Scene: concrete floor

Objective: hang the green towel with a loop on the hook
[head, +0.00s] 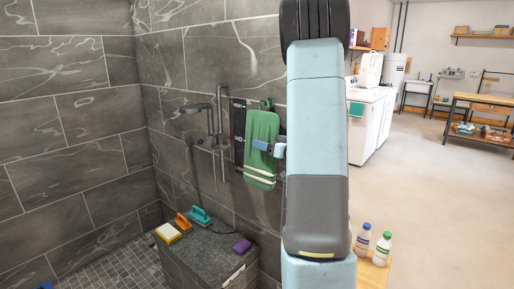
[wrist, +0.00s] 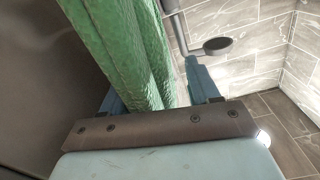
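The green towel (head: 262,128) with pale stripes near its lower end hangs upright and flat against the dark tiled wall in the head view. At its top is a small dark piece, which seems to be the hook (head: 266,103); the loop is too small to make out. My gripper (head: 264,146) is at the towel's middle, one blue finger across its front. In the wrist view the towel (wrist: 130,50) passes between the spread fingers of my gripper (wrist: 153,80), with a gap beside the right finger. The towel hides part of the left finger.
A dark strip with lettering (head: 238,130) and a shower fixture (head: 211,125) are on the wall left of the towel. Below, a stone bench (head: 210,262) holds several brushes and sponges. Two bottles (head: 372,243) stand at right. Open floor lies further right.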

